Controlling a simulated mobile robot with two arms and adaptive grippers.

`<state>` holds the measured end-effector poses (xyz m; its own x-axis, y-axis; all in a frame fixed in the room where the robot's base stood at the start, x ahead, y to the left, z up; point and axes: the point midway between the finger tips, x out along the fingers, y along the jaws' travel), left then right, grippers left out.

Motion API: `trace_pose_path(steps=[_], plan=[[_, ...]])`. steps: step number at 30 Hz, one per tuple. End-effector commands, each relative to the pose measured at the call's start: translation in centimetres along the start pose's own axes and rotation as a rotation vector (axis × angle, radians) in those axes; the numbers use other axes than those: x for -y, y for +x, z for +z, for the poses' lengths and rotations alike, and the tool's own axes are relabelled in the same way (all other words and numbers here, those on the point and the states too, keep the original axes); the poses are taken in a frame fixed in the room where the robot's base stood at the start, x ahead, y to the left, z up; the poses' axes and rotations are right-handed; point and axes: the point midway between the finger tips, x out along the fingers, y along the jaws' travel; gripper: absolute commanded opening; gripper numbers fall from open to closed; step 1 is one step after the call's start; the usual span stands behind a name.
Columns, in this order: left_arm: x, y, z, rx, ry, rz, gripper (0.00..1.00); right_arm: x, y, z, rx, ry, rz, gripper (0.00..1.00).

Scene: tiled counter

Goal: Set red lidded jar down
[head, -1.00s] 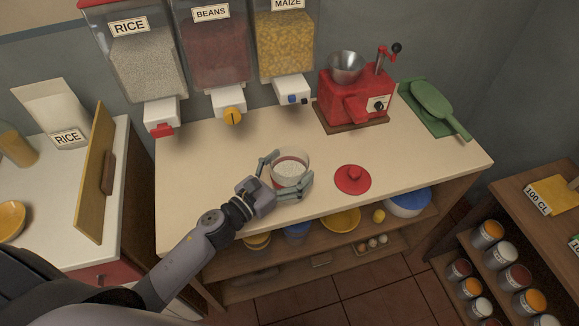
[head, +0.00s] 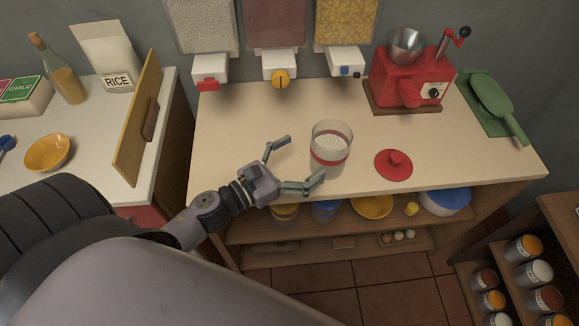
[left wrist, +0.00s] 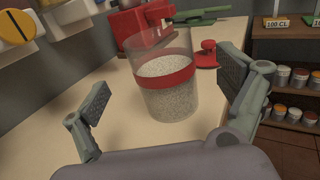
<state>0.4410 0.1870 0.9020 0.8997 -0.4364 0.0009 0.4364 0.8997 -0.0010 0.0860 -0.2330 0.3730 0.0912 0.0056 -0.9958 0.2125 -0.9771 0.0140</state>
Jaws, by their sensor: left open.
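The red lidded jar (head: 330,150) is a clear jar with a red band, holding white grains. It stands upright on the counter without its lid, and it also shows in the left wrist view (left wrist: 166,80). Its red lid (head: 393,164) lies flat on the counter to the right of the jar, knob up; it is also in the left wrist view (left wrist: 206,55). My left gripper (head: 298,163) is open and empty, with its fingers apart from the jar on the jar's left side. In the left wrist view the jar shows beyond and between the spread fingers (left wrist: 160,95). My right gripper is not in view.
A red grinder (head: 411,75) with a metal funnel and a green scoop (head: 493,100) stand at the counter's back right. Dispensers with a red, a yellow (head: 281,78) and a blue outlet hang over the back edge. The counter left of the jar is clear.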

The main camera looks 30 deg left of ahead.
Motion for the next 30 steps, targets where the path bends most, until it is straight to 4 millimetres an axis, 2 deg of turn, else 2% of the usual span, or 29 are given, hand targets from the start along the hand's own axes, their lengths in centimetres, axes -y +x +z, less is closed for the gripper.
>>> trace_pose_path(steps=[3,9,30], plan=[[0.0,-1.8,-0.3,-0.001,-0.002,0.001,0.92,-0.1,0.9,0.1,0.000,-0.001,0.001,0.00],[0.0,-3.3,-0.1,0.000,0.000,0.000,0.92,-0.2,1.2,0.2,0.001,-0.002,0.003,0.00],[0.0,-3.4,0.1,0.000,0.000,0.000,0.92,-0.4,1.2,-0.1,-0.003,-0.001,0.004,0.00]])
